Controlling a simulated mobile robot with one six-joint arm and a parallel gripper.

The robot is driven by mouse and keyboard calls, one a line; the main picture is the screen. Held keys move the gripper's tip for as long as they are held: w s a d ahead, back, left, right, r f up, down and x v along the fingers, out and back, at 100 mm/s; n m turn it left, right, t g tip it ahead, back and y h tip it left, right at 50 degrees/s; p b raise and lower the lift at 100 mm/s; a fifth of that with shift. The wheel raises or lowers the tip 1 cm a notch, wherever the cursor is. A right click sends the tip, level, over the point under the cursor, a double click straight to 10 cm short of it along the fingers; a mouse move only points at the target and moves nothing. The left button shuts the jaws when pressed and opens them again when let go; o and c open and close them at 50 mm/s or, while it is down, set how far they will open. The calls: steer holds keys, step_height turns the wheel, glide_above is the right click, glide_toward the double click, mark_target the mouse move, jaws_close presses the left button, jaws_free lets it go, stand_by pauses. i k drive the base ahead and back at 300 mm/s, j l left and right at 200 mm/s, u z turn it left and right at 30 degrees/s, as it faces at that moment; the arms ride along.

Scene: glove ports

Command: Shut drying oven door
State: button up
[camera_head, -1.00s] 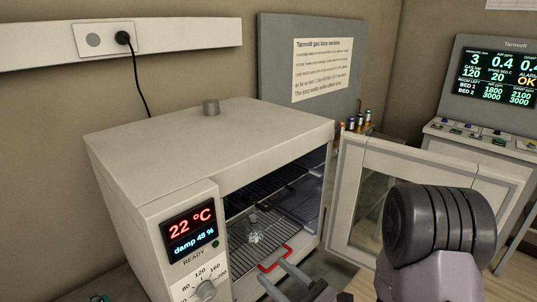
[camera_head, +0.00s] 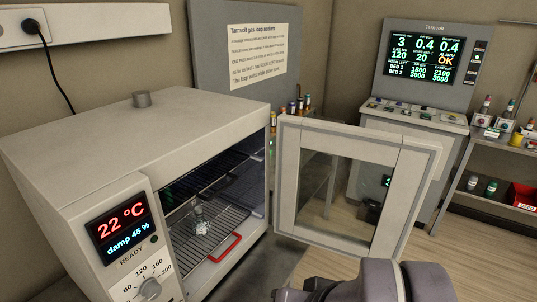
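The drying oven (camera_head: 140,135) is a pale box at the left, with a display reading 22 °C and damp 45 %. Its door (camera_head: 393,188), a pale frame around a glass pane, stands wide open to the right of the opening. Inside, a small glass vessel (camera_head: 200,222) sits on a wire shelf (camera_head: 222,212) with a red front handle (camera_head: 226,247). My arm shows at the bottom right, in front of and below the door. My gripper's fingers are out of the picture.
A gas panel with a screen (camera_head: 424,58) stands behind the door. A shelf rack (camera_head: 497,190) with bottles and a red bin (camera_head: 523,196) is at the far right. Small coloured vials (camera_head: 292,106) stand behind the oven. Floor shows clear right of the door.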

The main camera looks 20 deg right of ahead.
mark_target(414, 160)
steer(key=i+l+u, duration=0.1)
steer(key=l+u, duration=0.15)
steer(key=l, duration=0.25)
steer(key=l+u, duration=0.25)
steer(key=l, duration=0.25)
steer(key=l+u, duration=0.25)
steer(key=l, duration=0.3)
steer(key=l+u, duration=0.25)
steer(key=l, duration=0.3)
steer(key=k+l+u, duration=0.1)
steer(key=l+u, duration=0.2)
steer(key=l, duration=0.2)
steer(key=k+l+u, duration=0.25)
steer(key=l, duration=0.25)
steer(key=l+u, duration=0.25)
steer(key=l, duration=0.2)
steer(key=k+l+u, duration=0.25)
steer(key=l+u, duration=0.2)
steer(key=l, duration=0.25)
steer(key=k+l+u, duration=0.2)
steer(key=l, duration=0.25)
steer(key=i, duration=0.1)
